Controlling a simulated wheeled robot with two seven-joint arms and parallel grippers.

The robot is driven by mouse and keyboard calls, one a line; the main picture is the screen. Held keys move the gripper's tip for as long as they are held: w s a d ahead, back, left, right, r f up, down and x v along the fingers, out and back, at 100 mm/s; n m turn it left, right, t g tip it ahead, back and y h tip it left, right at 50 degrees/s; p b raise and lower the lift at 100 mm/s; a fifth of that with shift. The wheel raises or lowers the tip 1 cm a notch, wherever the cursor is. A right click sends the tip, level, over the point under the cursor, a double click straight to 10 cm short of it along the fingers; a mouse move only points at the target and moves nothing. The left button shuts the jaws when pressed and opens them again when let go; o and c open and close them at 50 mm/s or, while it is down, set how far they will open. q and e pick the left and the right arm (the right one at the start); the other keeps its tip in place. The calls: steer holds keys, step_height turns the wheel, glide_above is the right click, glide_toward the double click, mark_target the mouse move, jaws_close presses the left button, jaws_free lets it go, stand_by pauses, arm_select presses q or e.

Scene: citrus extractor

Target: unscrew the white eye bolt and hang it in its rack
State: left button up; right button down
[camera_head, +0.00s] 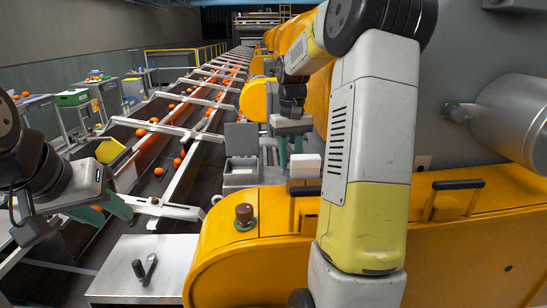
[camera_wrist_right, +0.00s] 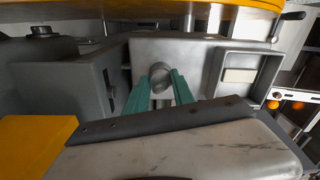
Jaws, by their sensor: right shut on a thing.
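My right gripper (camera_head: 290,148) points down beside the yellow machine in the head view; its green fingers also show in the right wrist view (camera_wrist_right: 160,84). They are shut on a round grey-white part (camera_wrist_right: 160,72), which looks like the head of the eye bolt. It stands in front of a pale grey housing (camera_wrist_right: 198,52); whether it is still threaded in cannot be told. The eye shape is not visible. My left gripper (camera_head: 108,212) is empty, with its green fingers apart, at the left over the conveyor side. I cannot make out the rack for certain.
A white block (camera_head: 306,165) stands just right of my right gripper. A grey box with a raised lid (camera_head: 241,140) is to its left. A brown knob (camera_head: 244,214) and black handle (camera_head: 459,184) rise from the yellow cover. Oranges lie on the conveyor (camera_head: 158,171).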

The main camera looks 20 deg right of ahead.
steer(key=n, duration=0.6)
steer(key=shift+d, duration=0.1)
steer(key=c, duration=1.3)
jaws_free()
steer(key=m, duration=1.2)
steer(key=shift+a, duration=0.2)
